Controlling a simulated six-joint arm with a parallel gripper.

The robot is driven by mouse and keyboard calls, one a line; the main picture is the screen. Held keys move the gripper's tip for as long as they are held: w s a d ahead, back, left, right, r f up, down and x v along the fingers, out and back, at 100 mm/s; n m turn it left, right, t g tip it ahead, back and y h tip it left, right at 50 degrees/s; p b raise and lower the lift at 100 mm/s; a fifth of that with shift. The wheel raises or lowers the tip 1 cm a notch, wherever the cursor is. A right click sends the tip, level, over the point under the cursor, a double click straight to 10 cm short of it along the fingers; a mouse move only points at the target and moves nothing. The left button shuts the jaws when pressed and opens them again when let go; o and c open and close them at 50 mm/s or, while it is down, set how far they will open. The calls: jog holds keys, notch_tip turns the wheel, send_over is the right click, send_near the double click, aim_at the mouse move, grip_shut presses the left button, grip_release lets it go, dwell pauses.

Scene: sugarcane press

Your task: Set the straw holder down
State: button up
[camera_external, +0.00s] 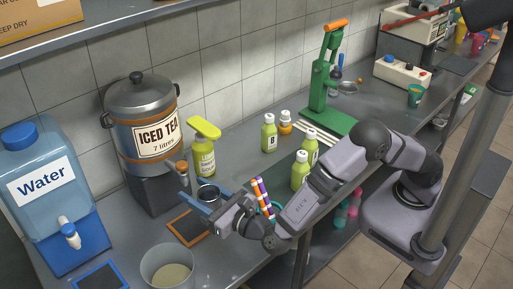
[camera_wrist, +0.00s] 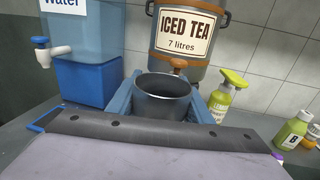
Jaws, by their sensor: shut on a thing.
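The straw holder appears to be a dark grey, open metal cup (camera_external: 208,194). It is upright, and no straws show in it. It also shows in the wrist view (camera_wrist: 163,103), between the blue fingers. My gripper (camera_external: 203,199) is shut on it, just in front of the iced tea dispenser (camera_external: 142,128) and its orange-brown tap (camera_external: 182,168). I cannot tell whether the cup's base touches the counter; the base is hidden. Striped orange, purple and white straws (camera_external: 262,198) show beside my wrist, apart from the cup.
An orange-edged dark mat (camera_external: 188,228) lies left of my wrist. A blue-edged mat (camera_external: 98,278), a water dispenser (camera_external: 42,185) and a clear bucket (camera_external: 168,270) are further left. A yellow-topped lemon bottle (camera_external: 204,150), green bottles (camera_external: 269,133) and a green press (camera_external: 325,85) stand right.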

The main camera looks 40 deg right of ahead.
notch_tip(320, 180, up, 5)
jog(key=w+d+m+h+b, duration=0.1)
jog(key=w+d+m+h, duration=0.3)
jog(key=d, duration=0.9)
jog(key=s+d+m+h, duration=0.15)
jog(key=d+h, duration=0.35)
jog(key=d, duration=0.8)
jog(key=s+d+m+g+h+b, duration=0.1)
jog(key=s+d+m+g+h, duration=0.25)
jog(key=d, duration=0.85)
jog(key=s+d+m+g+h+b, duration=0.1)
jog(key=s+d+m+g+h, duration=0.3)
jog(key=d, duration=0.8)
notch_tip(320, 180, down, 12)
jog(key=n+t, duration=0.1)
jog(key=shift+s+f, duration=0.2)
jog(key=shift+s, duration=0.25)
jog(key=shift+f, duration=0.1)
jog(key=shift+f, duration=4.9)
jog(key=shift+f, duration=0.1)
